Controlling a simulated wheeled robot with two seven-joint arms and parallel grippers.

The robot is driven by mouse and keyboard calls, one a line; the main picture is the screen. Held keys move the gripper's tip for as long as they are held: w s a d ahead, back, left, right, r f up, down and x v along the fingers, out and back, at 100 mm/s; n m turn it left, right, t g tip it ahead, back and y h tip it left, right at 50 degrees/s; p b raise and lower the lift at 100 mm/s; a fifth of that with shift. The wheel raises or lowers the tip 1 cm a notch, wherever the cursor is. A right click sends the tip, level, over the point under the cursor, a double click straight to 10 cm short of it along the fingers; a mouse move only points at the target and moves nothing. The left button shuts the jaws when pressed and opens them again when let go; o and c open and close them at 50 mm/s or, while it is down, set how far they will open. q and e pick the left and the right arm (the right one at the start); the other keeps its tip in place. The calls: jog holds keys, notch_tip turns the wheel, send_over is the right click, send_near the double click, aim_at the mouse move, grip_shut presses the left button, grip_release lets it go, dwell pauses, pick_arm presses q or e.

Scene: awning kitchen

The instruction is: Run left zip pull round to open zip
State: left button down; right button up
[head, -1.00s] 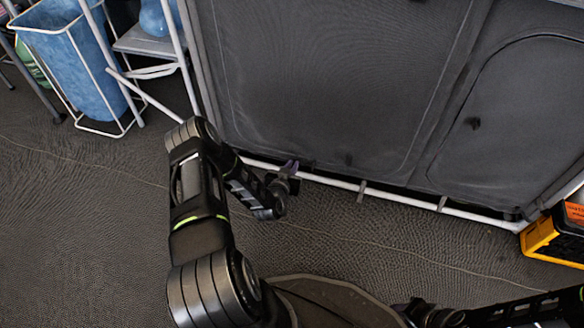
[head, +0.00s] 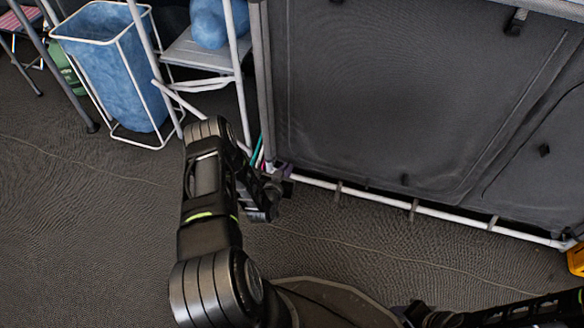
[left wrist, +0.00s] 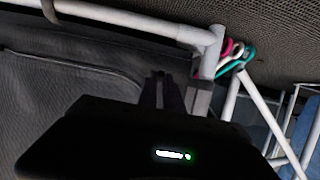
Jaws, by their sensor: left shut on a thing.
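The dark fabric cabinet (head: 375,95) fills the upper right of the head view. Seams or zip lines outline its front panels. My left gripper (head: 282,177) is at the cabinet's lower left corner, low by the white bottom tube. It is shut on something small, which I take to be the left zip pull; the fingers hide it. A purple patch shows at the fingertips. In the left wrist view the dark fingertips (left wrist: 165,85) are together in front of the fabric, beside the corner tube. Small dark tabs (head: 545,150) show on the panels. My right gripper is out of view.
White frame tubes (left wrist: 140,20) meet at the corner beside my left gripper. Pink, white and teal loops (left wrist: 236,52) are close by. A grey shelf stand (head: 200,52) and a blue bin (head: 115,65) stand left. A yellow item (head: 576,258) is far right. Open floor lies left.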

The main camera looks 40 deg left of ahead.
pick_arm(q)
jog(key=shift+s+a, duration=0.15)
jog(key=shift+a, duration=0.45)
jog(key=c, duration=1.5)
grip_release()
jog(key=shift+s, duration=0.1)
jog(key=p+v, duration=0.3)
jog(key=v, duration=0.4)
jog(key=shift+s+r+p, duration=0.15)
jog(key=shift+s+p, duration=0.15)
